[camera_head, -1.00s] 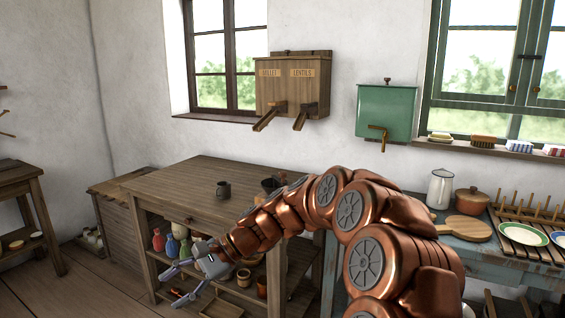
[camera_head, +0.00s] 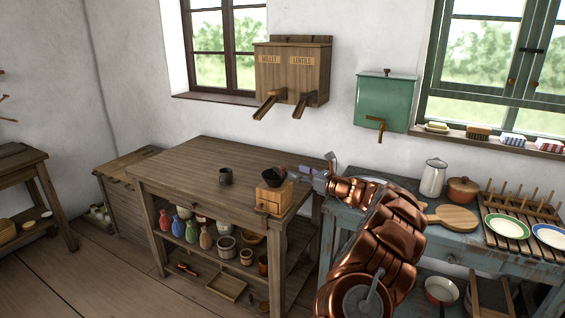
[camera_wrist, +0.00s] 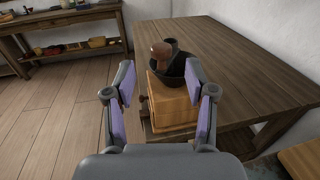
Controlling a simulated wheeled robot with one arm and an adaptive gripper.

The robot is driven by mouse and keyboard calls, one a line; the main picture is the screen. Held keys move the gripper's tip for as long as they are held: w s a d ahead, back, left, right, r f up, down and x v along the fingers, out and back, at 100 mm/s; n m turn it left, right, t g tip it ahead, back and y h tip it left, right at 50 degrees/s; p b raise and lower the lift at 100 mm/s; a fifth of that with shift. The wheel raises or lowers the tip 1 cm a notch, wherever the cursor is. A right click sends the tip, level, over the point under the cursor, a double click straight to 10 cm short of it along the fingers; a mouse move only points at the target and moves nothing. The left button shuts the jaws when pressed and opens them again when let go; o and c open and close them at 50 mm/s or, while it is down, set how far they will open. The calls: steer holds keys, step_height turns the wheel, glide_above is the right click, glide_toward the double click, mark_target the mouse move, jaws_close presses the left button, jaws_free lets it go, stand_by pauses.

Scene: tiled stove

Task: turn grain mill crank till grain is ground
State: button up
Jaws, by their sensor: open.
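The grain mill (camera_head: 273,198) is a small light wooden box with a dark bowl on top. It stands at the front right corner of the brown wooden table. In the wrist view the mill (camera_wrist: 172,108) is ahead, beyond my fingers. A rounded brown knob (camera_wrist: 161,52), seemingly the crank's handle, shows over the dark bowl (camera_wrist: 173,76); the crank arm is hard to make out. My gripper (camera_head: 318,172) is right of the mill, also seen in the wrist view (camera_wrist: 158,76). It is open and empty, apart from the mill. Any grain is hidden.
A dark mug (camera_head: 226,176) stands on the brown table (camera_head: 180,168), whose shelf holds several colored bottles and pots. The blue table (camera_head: 345,213) at right holds a white jug (camera_head: 433,178), a brown pot (camera_head: 462,190), a cutting board (camera_head: 453,217) and a plate rack.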

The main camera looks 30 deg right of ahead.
mark_target(283, 166)
steer(key=shift+p+x, duration=0.75)
steer(key=shift+x, duration=3.05)
steer(key=shift+f, duration=0.1)
jaws_close()
